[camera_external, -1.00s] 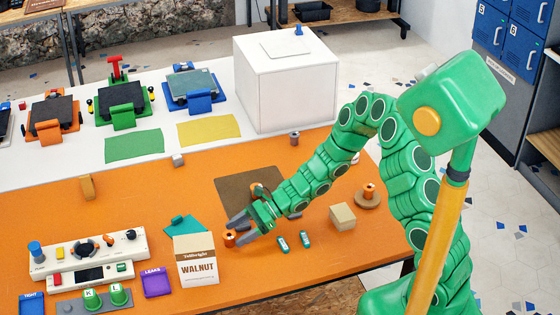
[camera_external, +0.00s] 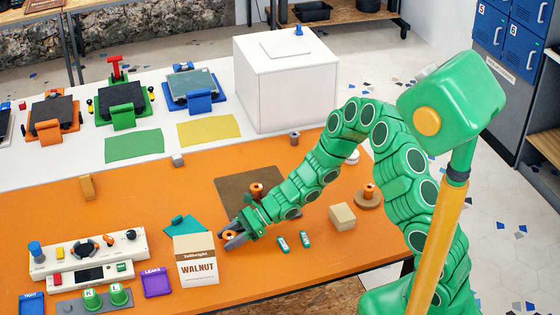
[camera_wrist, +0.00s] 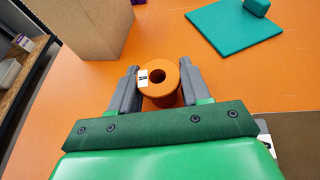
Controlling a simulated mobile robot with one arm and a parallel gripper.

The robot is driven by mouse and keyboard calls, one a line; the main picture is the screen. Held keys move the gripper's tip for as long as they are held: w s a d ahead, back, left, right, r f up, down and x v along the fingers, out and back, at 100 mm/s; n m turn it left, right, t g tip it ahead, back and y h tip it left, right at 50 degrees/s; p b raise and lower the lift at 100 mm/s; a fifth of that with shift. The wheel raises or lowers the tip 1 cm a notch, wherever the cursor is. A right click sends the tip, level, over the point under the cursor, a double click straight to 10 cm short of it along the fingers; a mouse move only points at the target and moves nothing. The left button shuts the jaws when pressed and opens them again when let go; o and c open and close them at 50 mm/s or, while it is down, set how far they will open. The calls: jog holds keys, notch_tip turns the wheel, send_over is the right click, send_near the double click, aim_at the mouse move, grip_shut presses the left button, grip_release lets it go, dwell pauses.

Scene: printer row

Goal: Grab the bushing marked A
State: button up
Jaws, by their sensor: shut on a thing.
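The bushing marked A (camera_wrist: 160,80) is an orange ring-topped part with a dark central hole and a white label reading A. In the wrist view it sits between the two grey fingers of my gripper (camera_wrist: 160,88), which are shut on it. In the external view the bushing (camera_external: 229,235) shows at the tips of my gripper (camera_external: 232,239), just right of the WALNUT box and low at the orange table top. I cannot tell whether it touches the table.
The WALNUT box (camera_external: 196,262) stands close by on the left, with a teal pad (camera_external: 184,226) behind it. Two small green-and-white capsules (camera_external: 282,244) lie to the right. A brown mat (camera_external: 236,187) with another copper-coloured bushing (camera_external: 257,190) is behind. A tan block (camera_external: 342,216) stands farther right.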

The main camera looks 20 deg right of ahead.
aim_at(229, 234)
jog(key=shift+r, duration=0.1)
jog(key=shift+c, duration=0.3)
jog(key=shift+r, duration=0.5)
notch_tip(229, 234, up, 2)
jog(key=shift+r, duration=0.1)
jog(key=s+d+r, duration=0.9)
jog(key=s, duration=0.1)
jog(key=shift+s+r, duration=0.15)
jog(key=shift+r, duration=0.05)
jog(key=shift+d, duration=0.15)
